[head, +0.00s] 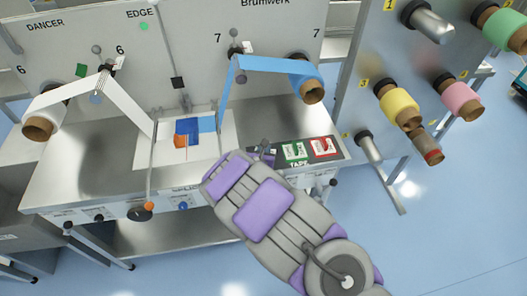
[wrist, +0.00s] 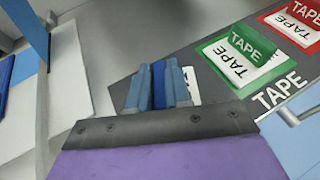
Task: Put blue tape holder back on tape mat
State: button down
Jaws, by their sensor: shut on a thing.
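The dark tape mat (head: 275,162) lies on the steel table's right front part, with the word TAPE on its front edge. It also shows in the wrist view (wrist: 205,80). My gripper (head: 263,152) is over the mat's left end. In the wrist view, my gripper (wrist: 160,82) is shut on the blue tape holder (wrist: 160,88), which shows as a darker blue strip between the fingers. A white printed piece (wrist: 192,86) shows just right of the fingers. Whether the holder touches the mat is hidden.
A green tape holder (head: 295,151) and a red tape holder (head: 323,146) sit on the mat, right of my gripper. A white splice area (head: 215,145) with blue and orange pieces lies to the left. Blue web (head: 228,90) hangs from a roll behind.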

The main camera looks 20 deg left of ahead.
jog(key=c, duration=1.1)
grip_release()
jog(key=shift+a, duration=0.15)
jog(key=shift+o, duration=0.2)
jog(key=p+v, duration=0.2)
jog(key=v, duration=1)
